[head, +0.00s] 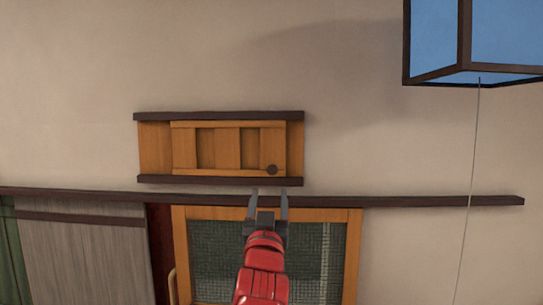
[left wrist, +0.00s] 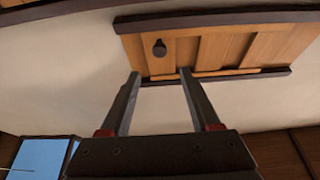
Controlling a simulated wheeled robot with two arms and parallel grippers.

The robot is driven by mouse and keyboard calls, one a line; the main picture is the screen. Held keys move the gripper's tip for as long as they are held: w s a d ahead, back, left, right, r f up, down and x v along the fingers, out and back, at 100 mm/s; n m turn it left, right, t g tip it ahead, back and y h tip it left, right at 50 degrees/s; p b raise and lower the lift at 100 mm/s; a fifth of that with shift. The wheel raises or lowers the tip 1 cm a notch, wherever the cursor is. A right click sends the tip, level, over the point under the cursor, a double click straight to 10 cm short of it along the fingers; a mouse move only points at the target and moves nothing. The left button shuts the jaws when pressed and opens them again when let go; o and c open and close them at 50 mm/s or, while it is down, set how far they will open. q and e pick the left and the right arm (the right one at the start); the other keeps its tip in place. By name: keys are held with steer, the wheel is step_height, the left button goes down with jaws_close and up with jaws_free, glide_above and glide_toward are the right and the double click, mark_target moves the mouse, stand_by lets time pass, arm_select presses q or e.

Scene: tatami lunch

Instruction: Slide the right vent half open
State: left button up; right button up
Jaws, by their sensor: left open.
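The vent is a wooden panel (head: 228,126) with upright slats, set between two dark rails on the wall in the head view. Plain wood of its backing shows wide at the left and narrow at the right. A dark round knob (head: 272,169) sits at the panel's lower right corner. My left gripper (head: 269,192) is open and empty, just below the knob, pointing up. In the left wrist view the knob (left wrist: 159,48) shows beyond and between the two open fingertips (left wrist: 159,74), apparently untouched. My right gripper is in neither view.
A long dark wall beam (head: 420,201) runs below the vent. Under it are a wood-framed mesh door (head: 353,250) and a grey panel (head: 90,255). A blue framed box (head: 435,40) hangs at upper right, with a thin cord (head: 468,190) below. The wall around the vent is bare.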

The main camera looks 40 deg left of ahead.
mark_target(272, 171)
arm_select(q)
steer(key=p+x, duration=0.3)
steer(key=x, duration=0.5)
steer(key=shift+w+a+r+p, duration=0.1)
steer(key=shift+w+p, duration=0.1)
steer(key=shift+p, duration=0.15)
steer(key=shift+w+a+r, duration=0.1)
steer(key=shift+w+a, duration=0.2)
steer(key=shift+w, duration=0.2)
steer(key=shift+c, duration=0.3)
jaws_close()
